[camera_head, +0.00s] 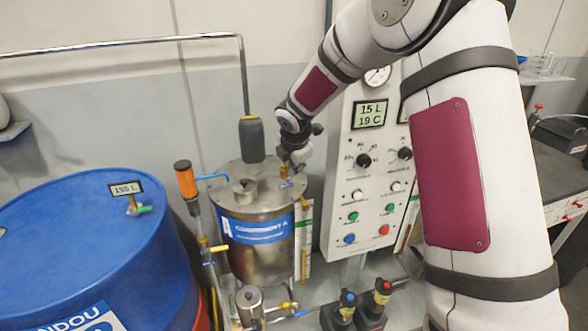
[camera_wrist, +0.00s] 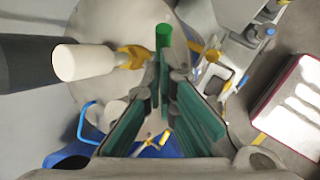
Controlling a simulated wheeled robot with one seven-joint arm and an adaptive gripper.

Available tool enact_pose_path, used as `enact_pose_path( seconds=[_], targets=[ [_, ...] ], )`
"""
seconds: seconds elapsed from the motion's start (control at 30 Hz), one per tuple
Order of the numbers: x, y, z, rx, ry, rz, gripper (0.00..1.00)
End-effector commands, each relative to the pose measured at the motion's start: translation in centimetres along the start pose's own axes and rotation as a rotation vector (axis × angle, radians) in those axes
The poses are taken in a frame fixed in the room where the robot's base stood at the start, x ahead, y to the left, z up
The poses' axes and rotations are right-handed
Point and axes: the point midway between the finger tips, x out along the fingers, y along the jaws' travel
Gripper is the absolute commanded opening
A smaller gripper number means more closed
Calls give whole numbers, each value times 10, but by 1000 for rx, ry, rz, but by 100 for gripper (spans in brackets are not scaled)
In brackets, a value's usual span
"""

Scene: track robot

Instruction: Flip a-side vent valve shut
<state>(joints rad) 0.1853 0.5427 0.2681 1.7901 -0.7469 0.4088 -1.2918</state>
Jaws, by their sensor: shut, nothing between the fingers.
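The steel A tank (camera_head: 262,218) has a blue "COMPONENT A" band and stands in the middle of the head view. A small brass fitting, likely the a-side vent valve (camera_head: 284,172), sits on the right of its lid above a small blue tag. My gripper (camera_head: 294,160) is right at this fitting, over the lid. In the wrist view, my gripper (camera_wrist: 168,75) is shut and empty, its teal-padded fingers converging beside a green cylinder (camera_wrist: 163,36) and a yellow fitting (camera_wrist: 131,57). I cannot tell whether the fingers touch them, nor the handle's position.
A dark grey motor (camera_head: 251,139) rises from the lid, left of my gripper. A control panel (camera_head: 360,200) stands close on the right. A blue drum (camera_head: 80,250) fills the lower left.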

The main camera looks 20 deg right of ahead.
Motion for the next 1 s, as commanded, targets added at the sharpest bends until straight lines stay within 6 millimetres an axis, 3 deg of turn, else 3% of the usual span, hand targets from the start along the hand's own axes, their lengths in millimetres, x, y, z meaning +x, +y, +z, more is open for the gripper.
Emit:
enact_pose_path(
  seconds=[0.5, 1.0],
  targets=[
    [17, -8, 21, 2, -2, -4, 0],
    [23, -13, 26, 0, -2, -2, 0]
  ],
)
